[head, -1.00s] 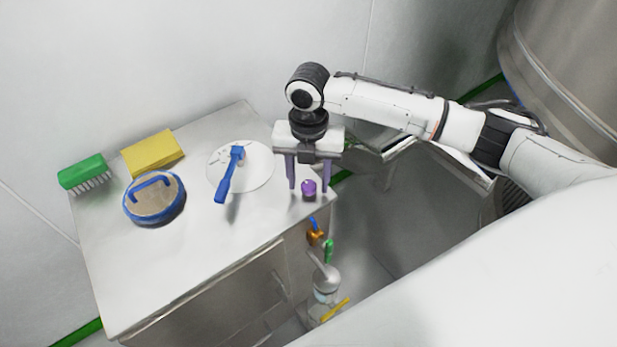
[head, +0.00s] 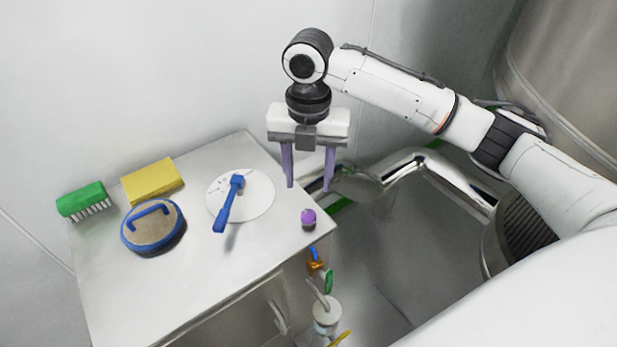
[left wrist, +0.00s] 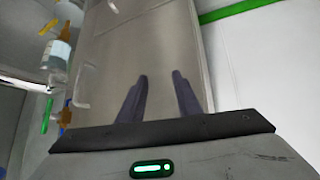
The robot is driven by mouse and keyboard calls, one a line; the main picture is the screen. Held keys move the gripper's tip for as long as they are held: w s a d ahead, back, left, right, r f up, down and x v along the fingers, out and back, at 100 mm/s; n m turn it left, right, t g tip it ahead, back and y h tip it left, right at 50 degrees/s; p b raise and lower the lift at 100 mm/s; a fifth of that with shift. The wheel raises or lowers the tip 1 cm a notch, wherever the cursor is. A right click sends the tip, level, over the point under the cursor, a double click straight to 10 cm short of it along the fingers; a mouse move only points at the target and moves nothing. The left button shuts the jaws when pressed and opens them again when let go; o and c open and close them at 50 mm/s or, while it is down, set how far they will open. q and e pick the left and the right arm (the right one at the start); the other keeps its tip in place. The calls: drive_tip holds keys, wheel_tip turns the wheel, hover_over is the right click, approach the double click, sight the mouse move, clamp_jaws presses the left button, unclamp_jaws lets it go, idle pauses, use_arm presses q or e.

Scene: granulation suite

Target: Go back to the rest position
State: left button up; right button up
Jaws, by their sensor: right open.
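My right gripper (head: 309,188) is open and empty in the head view. It points down, raised above the right end of the steel cabinet top. A small purple knob-like object (head: 308,217) stands on the cabinet's right corner, below and apart from the fingers. My left gripper (left wrist: 161,77) shows only in the left wrist view. Its two dark fingers are apart with nothing between them, in front of a steel panel with handles.
The steel cabinet top (head: 190,290) holds a green brush (head: 82,199), a yellow sponge (head: 152,181), a blue-rimmed lid (head: 152,228) and a white disc (head: 258,203) with a blue tool (head: 229,203). Bottles hang at the cabinet's right side. A large steel vessel (head: 570,75) stands right.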

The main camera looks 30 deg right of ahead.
sight(309, 214)
wheel_tip(309, 214, down, 10)
drive_tip(key=shift+f, duration=0.25)
drive_tip(key=shift+m, duration=0.3)
idle(0.4)
